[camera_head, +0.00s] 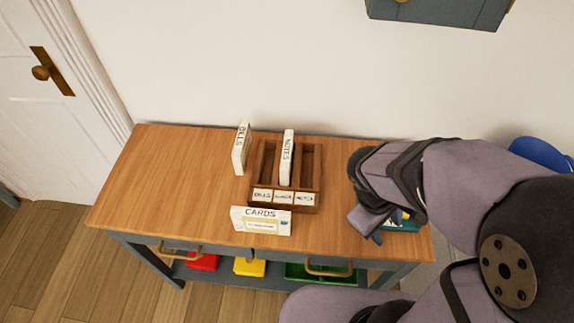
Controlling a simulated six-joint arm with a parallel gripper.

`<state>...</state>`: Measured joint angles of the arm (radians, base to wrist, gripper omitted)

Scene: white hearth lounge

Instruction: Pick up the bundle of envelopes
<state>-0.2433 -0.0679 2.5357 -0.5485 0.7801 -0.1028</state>
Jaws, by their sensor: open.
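I see three white, labelled packs that could be envelope bundles. The one marked BILLS (241,148) stands upright on the wooden table, left of the sorter. The one marked NOTES (287,158) stands upright in the sorter's middle slot. The one marked CARDS (261,221) stands in front of the sorter, its face toward the table's front edge. The brown wooden sorter (311,184) has three slots, with small white labels along its front. My gripper (371,224) is open, low over the table's right part, apart from these packs. My arm partly hides a teal and white item (407,221) beside it.
The wooden table (165,180) is clear on its left side. Its drawer handles (181,250) face front, above a shelf with red (203,262), yellow (249,267) and green (318,272) items. A grey-blue wall box (440,12) hangs above. My arm blocks the right side.

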